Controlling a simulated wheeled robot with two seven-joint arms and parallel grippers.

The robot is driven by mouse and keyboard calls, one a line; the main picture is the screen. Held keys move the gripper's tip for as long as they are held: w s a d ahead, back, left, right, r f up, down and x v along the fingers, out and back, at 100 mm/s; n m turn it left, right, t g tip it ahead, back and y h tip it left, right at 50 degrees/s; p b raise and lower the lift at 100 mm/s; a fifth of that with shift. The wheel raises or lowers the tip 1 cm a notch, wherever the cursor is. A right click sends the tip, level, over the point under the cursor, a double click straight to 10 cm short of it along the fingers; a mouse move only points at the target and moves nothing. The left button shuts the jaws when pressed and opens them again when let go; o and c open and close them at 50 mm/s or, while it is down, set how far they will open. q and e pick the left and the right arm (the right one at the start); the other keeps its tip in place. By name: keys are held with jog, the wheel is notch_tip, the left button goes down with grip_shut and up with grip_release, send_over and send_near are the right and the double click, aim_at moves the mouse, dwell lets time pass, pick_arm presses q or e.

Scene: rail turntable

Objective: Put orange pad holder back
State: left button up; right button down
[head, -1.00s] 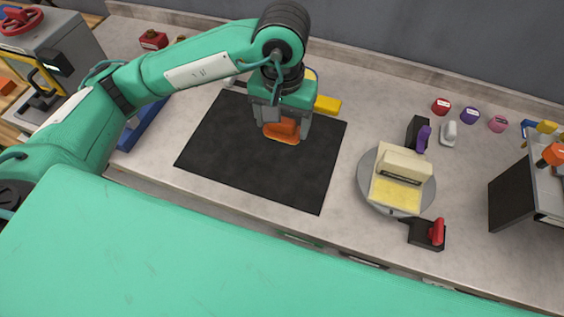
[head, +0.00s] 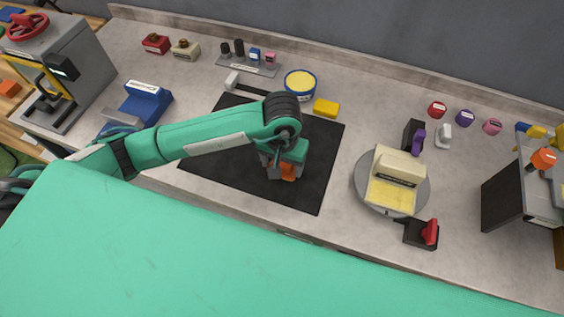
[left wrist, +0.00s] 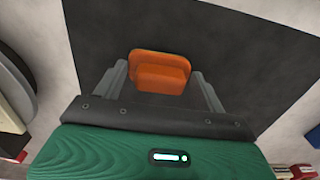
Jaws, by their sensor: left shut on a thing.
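The orange pad holder (head: 288,174) is a small orange block on a flat plate, largely hidden by my gripper in the head view. My left gripper (head: 284,168) is shut on it, over the front part of the black mat (head: 215,160). In the left wrist view the orange pad holder (left wrist: 160,76) sits between the two grey fingers (left wrist: 160,90), with the dark mat behind it. I cannot tell whether it touches the mat. My right gripper is not in view.
A grey turntable (head: 365,197) carries a cream block with a yellow pad. A black rack (head: 503,193) with an orange-knobbed tool (head: 544,158) stands at the right. A blue holder (head: 147,103), yellow-topped tin (head: 300,84) and yellow block (head: 326,108) lie around the mat.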

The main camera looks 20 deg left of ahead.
pick_arm(q)
jog(key=shift+f, duration=0.5)
jog(key=shift+f, duration=0.2)
jog(key=o, duration=1)
jog(key=shift+r, duration=0.1)
